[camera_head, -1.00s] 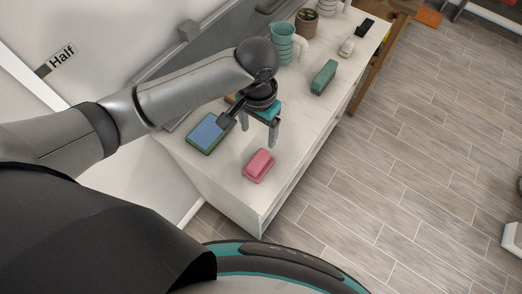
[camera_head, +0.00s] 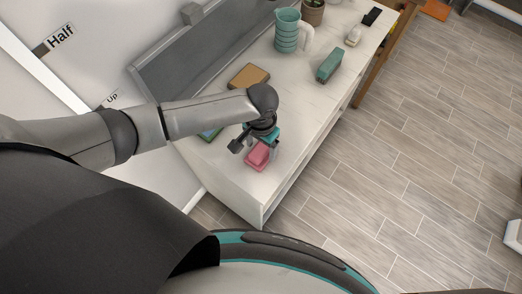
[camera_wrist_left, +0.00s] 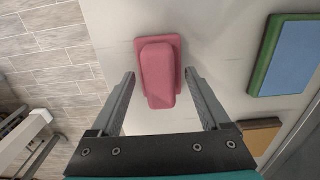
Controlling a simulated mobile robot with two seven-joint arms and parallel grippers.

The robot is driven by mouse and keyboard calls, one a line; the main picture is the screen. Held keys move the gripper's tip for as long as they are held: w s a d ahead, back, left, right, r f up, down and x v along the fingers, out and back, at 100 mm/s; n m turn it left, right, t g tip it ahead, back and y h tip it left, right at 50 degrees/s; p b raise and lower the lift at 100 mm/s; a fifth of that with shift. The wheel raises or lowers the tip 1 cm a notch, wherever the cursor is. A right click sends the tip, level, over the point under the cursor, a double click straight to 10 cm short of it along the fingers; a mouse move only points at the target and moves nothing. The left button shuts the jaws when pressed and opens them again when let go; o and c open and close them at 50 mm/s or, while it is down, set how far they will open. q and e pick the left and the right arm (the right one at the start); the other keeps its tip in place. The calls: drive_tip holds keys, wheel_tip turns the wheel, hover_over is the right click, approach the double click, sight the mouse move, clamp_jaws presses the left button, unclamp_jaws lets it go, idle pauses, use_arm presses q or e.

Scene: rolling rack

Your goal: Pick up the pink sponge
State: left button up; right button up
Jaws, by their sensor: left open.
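The pink sponge (camera_head: 257,157) lies on the white shelf top near its front end, partly covered by my left gripper in the head view. My left gripper (camera_head: 262,158) is above the sponge. In the left wrist view the pink sponge (camera_wrist_left: 159,75) is a block on a wider base, between the two open fingers of my left gripper (camera_wrist_left: 158,77). A gap shows on each side, and nothing is held. My right gripper is not in view.
A blue and green block (camera_wrist_left: 287,55) lies beside the sponge, with a brown block (camera_head: 249,77) farther back. Wooden floor lies to the right.

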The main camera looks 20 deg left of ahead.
use_arm(q)
drive_tip(key=shift+f, duration=0.15)
clamp_jaws()
idle(0.6)
